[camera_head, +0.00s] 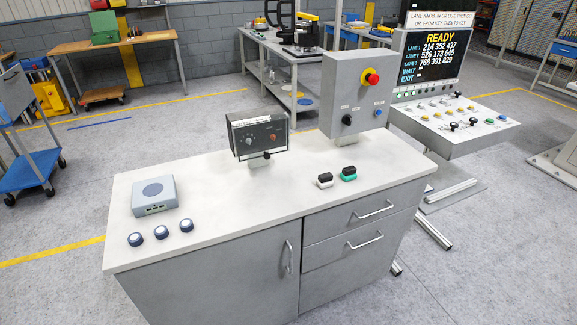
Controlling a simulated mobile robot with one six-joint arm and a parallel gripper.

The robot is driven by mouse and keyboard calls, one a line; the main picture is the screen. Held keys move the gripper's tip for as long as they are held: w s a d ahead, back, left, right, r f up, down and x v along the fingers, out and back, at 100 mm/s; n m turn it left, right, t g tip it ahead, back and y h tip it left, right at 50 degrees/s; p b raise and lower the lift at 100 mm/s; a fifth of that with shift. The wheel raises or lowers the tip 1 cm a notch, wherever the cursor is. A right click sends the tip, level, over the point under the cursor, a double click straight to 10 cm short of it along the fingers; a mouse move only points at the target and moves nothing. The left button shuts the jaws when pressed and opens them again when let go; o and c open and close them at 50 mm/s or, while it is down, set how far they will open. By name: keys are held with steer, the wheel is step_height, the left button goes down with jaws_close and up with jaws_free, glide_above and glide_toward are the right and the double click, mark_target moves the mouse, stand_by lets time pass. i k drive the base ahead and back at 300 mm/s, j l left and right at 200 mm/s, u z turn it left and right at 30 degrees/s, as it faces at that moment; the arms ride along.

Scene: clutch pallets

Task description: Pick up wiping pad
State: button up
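Two small blocks with black tops sit side by side on the grey cabinet's light worktop (225,205), right of centre. One block has a white lower part (325,184), and the other has a green lower part (349,177). Either could be the wiping pad; I cannot tell which from this view. They appear slightly apart, with nothing on top of them. My gripper is not in view.
A dark control box (259,136) and a grey switch box with a red button (352,95) stand behind the blocks. A grey-blue device (154,196) and three round knobs (161,232) are at left. The worktop's front middle is clear. A console (455,118) stands right.

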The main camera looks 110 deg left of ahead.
mark_target(349, 172)
steer(key=u, duration=3.2)
steer(key=i+l+u, duration=0.2)
steer(key=i, duration=0.55)
steer(key=i+l+u, duration=0.25)
steer(key=i+l, duration=0.3)
steer(key=i, duration=0.15)
steer(key=i+l+u, duration=0.2)
steer(key=i+l, duration=0.35)
steer(key=i, duration=0.15)
